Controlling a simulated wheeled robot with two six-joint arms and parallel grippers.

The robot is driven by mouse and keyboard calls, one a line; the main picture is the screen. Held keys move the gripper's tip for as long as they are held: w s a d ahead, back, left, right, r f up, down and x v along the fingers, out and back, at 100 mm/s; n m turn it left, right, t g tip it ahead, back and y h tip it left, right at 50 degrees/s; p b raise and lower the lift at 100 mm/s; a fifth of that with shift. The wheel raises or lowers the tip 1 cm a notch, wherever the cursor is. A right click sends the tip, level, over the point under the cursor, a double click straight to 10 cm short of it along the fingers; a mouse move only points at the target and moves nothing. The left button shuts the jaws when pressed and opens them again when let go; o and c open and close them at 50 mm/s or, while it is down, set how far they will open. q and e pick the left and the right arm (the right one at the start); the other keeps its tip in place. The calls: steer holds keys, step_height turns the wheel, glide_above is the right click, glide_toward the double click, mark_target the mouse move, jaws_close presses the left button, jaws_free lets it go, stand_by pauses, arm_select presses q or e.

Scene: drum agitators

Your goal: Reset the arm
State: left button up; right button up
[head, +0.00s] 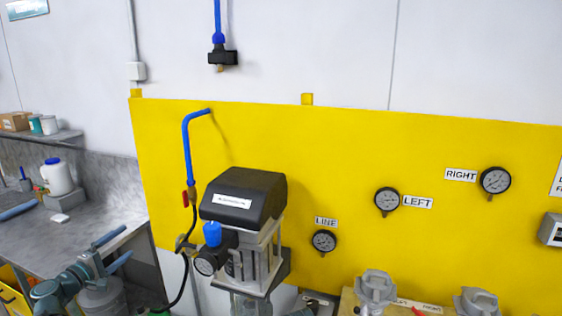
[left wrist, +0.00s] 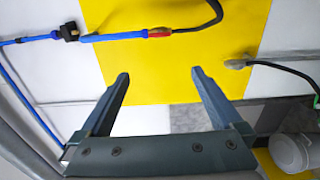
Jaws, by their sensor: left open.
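My left gripper (head: 128,241) is at the lower left of the head view, in front of the grey bench. Its two blue-grey fingers are spread apart with nothing between them. In the left wrist view the gripper (left wrist: 160,73) also shows open and empty, with the yellow panel (left wrist: 170,85) behind the fingertips. It appears to touch nothing.
A black-topped pump unit (head: 242,225) with a blue-knobbed regulator (head: 211,235) stands right of my left gripper. A blue pipe with a red valve handle (head: 190,197) runs above it. Gauges (head: 387,201) sit on the yellow panel. The bench (head: 100,215) holds a white jug (head: 58,177).

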arm_select(q)
steer(key=s+d+f+m+g+h, duration=0.1)
steer(key=s+d+f+m+g, duration=0.2)
steer(key=d, duration=0.5)
steer(key=d+f+m+g, duration=0.2)
steer(key=d+f+g, duration=0.1)
steer(key=d+f, duration=0.35)
steer(key=s+d+f+m+g+h, duration=0.1)
steer(key=s+d+f+m+g, duration=0.2)
steer(key=d, duration=0.5)
steer(key=s+d+f+m+g+y, duration=0.3)
steer(key=s+d+f+g+y, duration=0.15)
steer(key=s, duration=0.25)
steer(key=s+d+f+m+g+y, duration=0.3)
steer(key=s+f, duration=0.2)
steer(key=s, duration=0.2)
steer(key=s+d+f+m+b, duration=0.2)
steer(key=s+d+f+b, duration=0.1)
steer(key=d+f+b, duration=0.1)
steer(key=s+d+f+m+y+b, duration=0.1)
steer(key=s+d+f+m+b, duration=0.1)
steer(key=d, duration=0.4)
steer(key=shift+s+d+f+g+b, duration=0.35)
steer(key=shift+s+f+b, duration=0.15)
steer(key=shift+f+b, duration=0.45)
